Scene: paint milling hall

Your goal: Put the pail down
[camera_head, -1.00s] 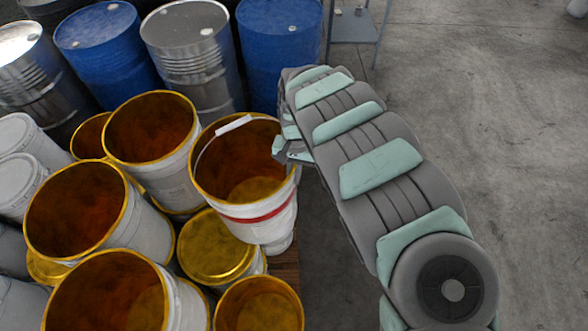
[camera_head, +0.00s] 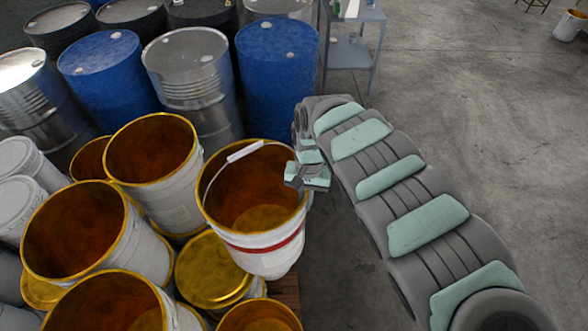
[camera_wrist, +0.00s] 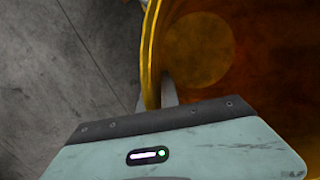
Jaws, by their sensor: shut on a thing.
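A white pail (camera_head: 265,258) with a red stripe and a gold inside stands open and empty near the middle of the head view. Its wire bail with a white grip (camera_head: 245,151) lies across the rim. My gripper (camera_head: 306,182) is shut on the right side of its rim. In the wrist view the gold rim (camera_wrist: 152,60) runs down to the finger (camera_wrist: 168,92), with the pail's inside to the right. The pail tilts slightly in the picture. Whether its base touches something below is hidden.
Open white pails with gold insides (camera_head: 150,150) crowd the left, beside a closed gold lid (camera_head: 215,265). A wooden edge (camera_head: 286,287) shows below the pail. Blue drums (camera_head: 278,75) and steel drums stand behind. A grey metal stand (camera_head: 350,50) is at the back.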

